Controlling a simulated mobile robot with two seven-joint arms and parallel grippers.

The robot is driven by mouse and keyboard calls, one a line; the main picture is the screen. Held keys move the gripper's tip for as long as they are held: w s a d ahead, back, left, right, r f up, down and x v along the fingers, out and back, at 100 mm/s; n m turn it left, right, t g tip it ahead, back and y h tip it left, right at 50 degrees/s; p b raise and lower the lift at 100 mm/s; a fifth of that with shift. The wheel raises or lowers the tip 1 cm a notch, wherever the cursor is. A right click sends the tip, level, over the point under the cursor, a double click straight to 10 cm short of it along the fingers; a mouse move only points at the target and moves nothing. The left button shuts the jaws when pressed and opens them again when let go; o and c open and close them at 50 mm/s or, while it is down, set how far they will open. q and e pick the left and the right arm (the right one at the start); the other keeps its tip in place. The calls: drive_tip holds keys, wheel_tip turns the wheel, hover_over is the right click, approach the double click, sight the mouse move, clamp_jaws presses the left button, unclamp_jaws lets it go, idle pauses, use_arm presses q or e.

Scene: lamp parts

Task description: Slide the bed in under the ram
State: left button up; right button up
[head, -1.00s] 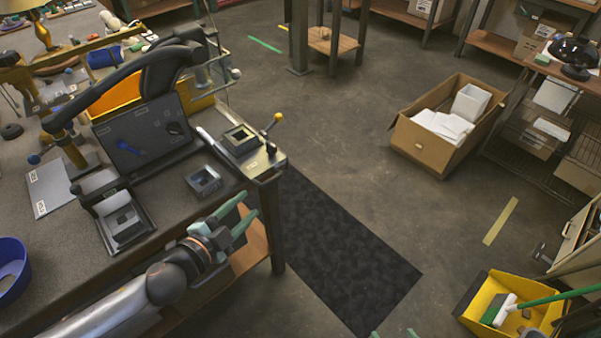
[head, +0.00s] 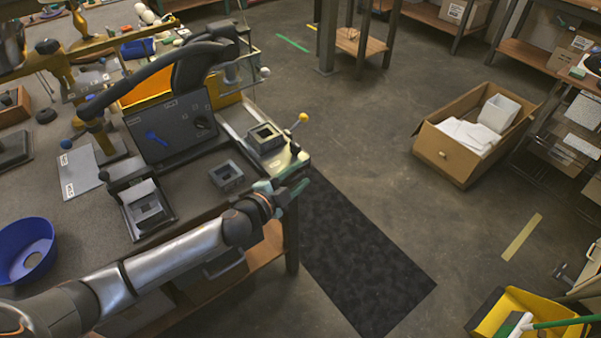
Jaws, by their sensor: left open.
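A dark machine with a black front panel (head: 170,125) and a thick curved black arm stands on the workbench. I cannot tell for certain which part is the ram. A square grey fixture (head: 265,138) sits on a pale metal slide plate at the bench's right end, beside a lever with a yellow knob (head: 303,118). Another square fixture lies in a dark railed tray (head: 147,210) at the panel's front left. I cannot tell which of them is the bed. My left gripper (head: 284,190) is open and empty at the bench's right edge, just in front of the slide plate. My right gripper is out of view.
A loose grey square block (head: 226,175) lies on the bench between tray and slide plate. A blue bowl (head: 27,250) stands at the left. A dark mat (head: 365,260) covers the floor right of the bench. A cardboard box (head: 450,155) stands farther off.

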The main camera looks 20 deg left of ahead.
use_arm(q)
drive_tip(key=shift+w+d+f, duration=0.15)
drive_tip(key=shift+w+d, duration=0.1)
drive_tip(key=shift+w, duration=0.35)
drive_tip(key=shift+c, duration=0.4)
drive_tip(key=shift+s, duration=0.1)
clamp_jaws()
drive_tip(key=shift+f, duration=0.1)
